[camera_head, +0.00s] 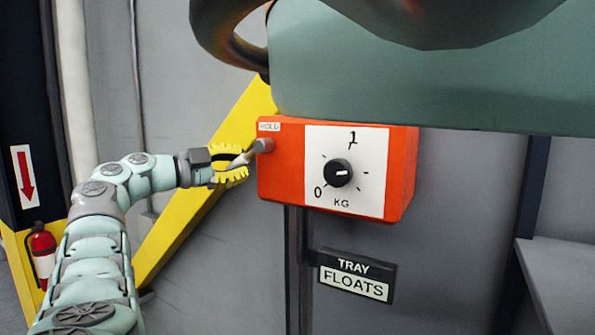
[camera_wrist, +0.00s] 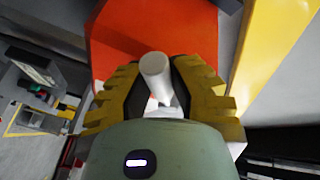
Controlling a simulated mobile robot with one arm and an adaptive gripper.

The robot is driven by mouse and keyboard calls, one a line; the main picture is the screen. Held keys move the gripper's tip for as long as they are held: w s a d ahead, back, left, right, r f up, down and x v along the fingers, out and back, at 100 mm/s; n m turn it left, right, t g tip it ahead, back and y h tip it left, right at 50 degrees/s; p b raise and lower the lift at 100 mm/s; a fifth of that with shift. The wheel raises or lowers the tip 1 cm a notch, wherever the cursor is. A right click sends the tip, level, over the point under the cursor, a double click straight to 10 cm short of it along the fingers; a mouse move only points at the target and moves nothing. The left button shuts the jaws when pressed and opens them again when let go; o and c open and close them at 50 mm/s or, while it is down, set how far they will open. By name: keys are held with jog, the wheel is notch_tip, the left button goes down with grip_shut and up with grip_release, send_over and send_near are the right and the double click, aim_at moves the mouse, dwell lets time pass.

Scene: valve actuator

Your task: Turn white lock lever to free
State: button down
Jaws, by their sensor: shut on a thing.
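The white lock lever (camera_head: 240,160) comes out of a grey round pivot (camera_head: 263,146) on the left side of the orange box (camera_head: 283,177). It slants down and to the left, under a small label (camera_head: 269,127) that seems to read HOLD. My gripper (camera_head: 236,163) has yellow toothed fingers, one above and one below the lever. In the wrist view, the lever's pale rounded end (camera_wrist: 157,70) stands between the two fingers (camera_wrist: 157,88), with the orange box behind it. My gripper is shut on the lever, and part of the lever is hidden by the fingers.
The box has a white dial plate with a black knob (camera_head: 338,173), marked 0, 1 and KG. A TRAY FLOATS sign (camera_head: 357,275) hangs below. A large green body (camera_head: 430,90) overhangs the box. A yellow diagonal beam (camera_head: 185,215) runs behind my gripper. A grey ledge (camera_head: 560,265) is at right.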

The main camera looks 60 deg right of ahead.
dwell(0.3)
jog(key=c, duration=0.8)
grip_release()
jog(key=shift+c, duration=0.2)
jog(key=shift+w+a, duration=0.1)
jog(key=v, duration=1.1)
jog(key=shift+a, duration=0.35)
jog(key=shift+w, duration=0.15)
